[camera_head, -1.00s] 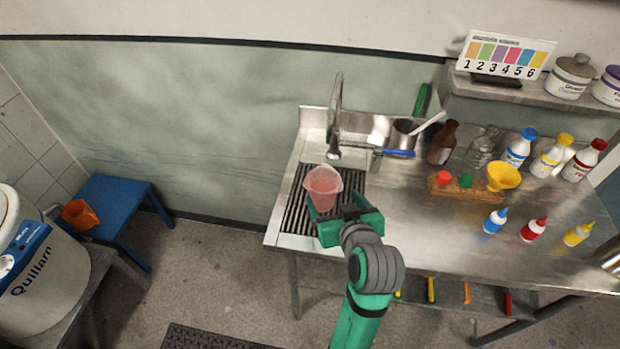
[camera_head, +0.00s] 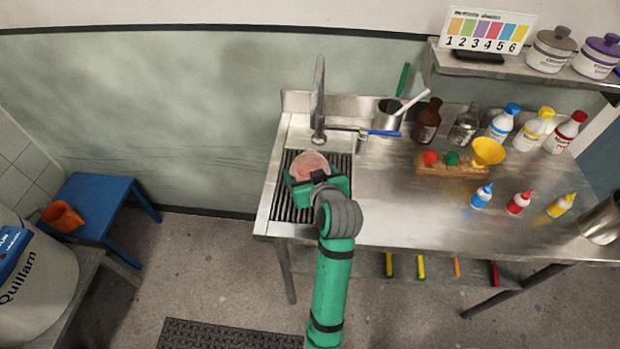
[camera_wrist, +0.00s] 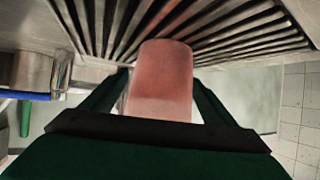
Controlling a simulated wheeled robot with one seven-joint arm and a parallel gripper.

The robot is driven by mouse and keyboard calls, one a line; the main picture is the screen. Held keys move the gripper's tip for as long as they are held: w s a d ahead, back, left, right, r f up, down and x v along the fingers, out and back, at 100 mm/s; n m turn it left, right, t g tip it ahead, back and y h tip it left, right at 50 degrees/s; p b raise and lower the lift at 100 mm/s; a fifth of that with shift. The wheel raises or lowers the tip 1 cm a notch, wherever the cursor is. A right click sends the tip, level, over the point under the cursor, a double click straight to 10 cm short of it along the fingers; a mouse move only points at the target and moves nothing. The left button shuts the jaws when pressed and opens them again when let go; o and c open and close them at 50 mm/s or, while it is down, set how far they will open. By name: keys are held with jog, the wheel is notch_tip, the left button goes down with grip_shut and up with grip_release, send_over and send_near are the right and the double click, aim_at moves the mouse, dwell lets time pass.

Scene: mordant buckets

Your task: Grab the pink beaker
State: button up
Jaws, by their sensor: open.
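The pink beaker (camera_head: 311,166) stands on the ribbed drain area (camera_head: 290,206) at the left end of the steel counter, below the tap. My green gripper (camera_head: 317,180) is at the beaker, on its near side, and hides its lower part in the head view. In the wrist view the beaker (camera_wrist: 162,80) fills the middle, between the two dark fingers of my gripper (camera_wrist: 160,95). The fingers are open, one on each side. I cannot tell whether either finger touches the beaker.
The tap (camera_head: 319,100) rises just behind the beaker. A small metal cup (camera_head: 361,142) and a blue-handled tool (camera_head: 384,133) are to its right. A rack with a yellow funnel (camera_head: 488,151) and several bottles stand farther right. A blue stool (camera_head: 100,205) is at left.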

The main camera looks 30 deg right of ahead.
jog(key=shift+w+d+f, duration=0.1)
jog(key=shift+w+f, duration=0.15)
jog(key=shift+w, duration=0.2)
jog(key=c, duration=1.3)
jog(key=shift+w, duration=0.15)
